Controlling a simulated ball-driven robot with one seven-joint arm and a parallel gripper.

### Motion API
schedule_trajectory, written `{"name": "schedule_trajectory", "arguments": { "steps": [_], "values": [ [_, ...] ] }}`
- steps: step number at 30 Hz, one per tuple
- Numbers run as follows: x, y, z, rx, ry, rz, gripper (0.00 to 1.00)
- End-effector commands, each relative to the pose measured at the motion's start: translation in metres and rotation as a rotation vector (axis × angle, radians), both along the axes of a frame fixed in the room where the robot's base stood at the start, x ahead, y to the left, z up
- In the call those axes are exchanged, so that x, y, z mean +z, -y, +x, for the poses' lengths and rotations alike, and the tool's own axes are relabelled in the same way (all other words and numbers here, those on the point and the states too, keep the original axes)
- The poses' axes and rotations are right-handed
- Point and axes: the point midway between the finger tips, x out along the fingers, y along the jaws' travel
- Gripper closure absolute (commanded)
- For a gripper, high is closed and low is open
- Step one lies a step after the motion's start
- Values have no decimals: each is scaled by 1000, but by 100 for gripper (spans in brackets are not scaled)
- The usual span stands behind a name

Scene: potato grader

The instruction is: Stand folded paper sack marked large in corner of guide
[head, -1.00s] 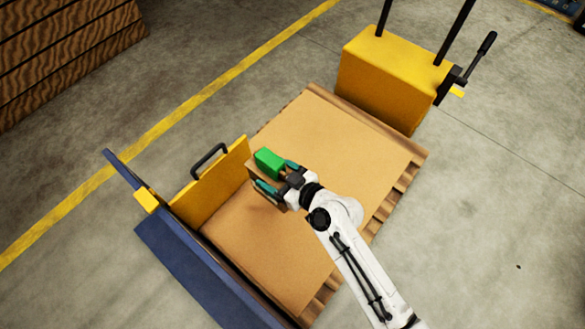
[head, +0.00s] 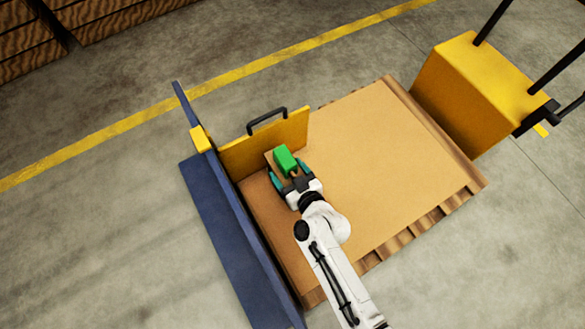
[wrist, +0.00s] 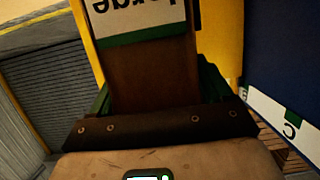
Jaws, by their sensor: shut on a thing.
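The folded paper sack (head: 285,159) shows a green top and a brown side in the head view. In the wrist view its brown face (wrist: 150,75) carries a white label with a green band, reading "large" upside down. My gripper (head: 289,172) is shut on the sack, with a teal finger at each side. The guide has a yellow panel (head: 240,154) and a long blue panel (head: 232,232) that meet in a corner. The sack is close beside the yellow panel and a little apart from the blue one. Its lower edge is hidden, so contact below cannot be told.
A tan sheet (head: 390,145) covers the wooden pallet and is clear to the right. A black handle (head: 267,117) rises above the yellow panel. A yellow truck body (head: 470,90) with black bars stands at the back right.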

Motion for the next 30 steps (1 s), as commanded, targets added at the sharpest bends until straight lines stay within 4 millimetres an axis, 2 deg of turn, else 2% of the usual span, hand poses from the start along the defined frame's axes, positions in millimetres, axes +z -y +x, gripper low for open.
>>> {"name": "schedule_trajectory", "arguments": {
  "steps": [3,6,20,21,27,30],
  "values": [
    [-16,1,3,-4,7,2,100],
    [-23,1,3,-4,7,2,100],
    [-26,1,3,-4,8,2,100],
    [-29,2,1,-3,1,0,18],
    [-29,2,1,-3,0,-1,0],
    [-29,2,0,-3,0,-1,0]
  ]
}}
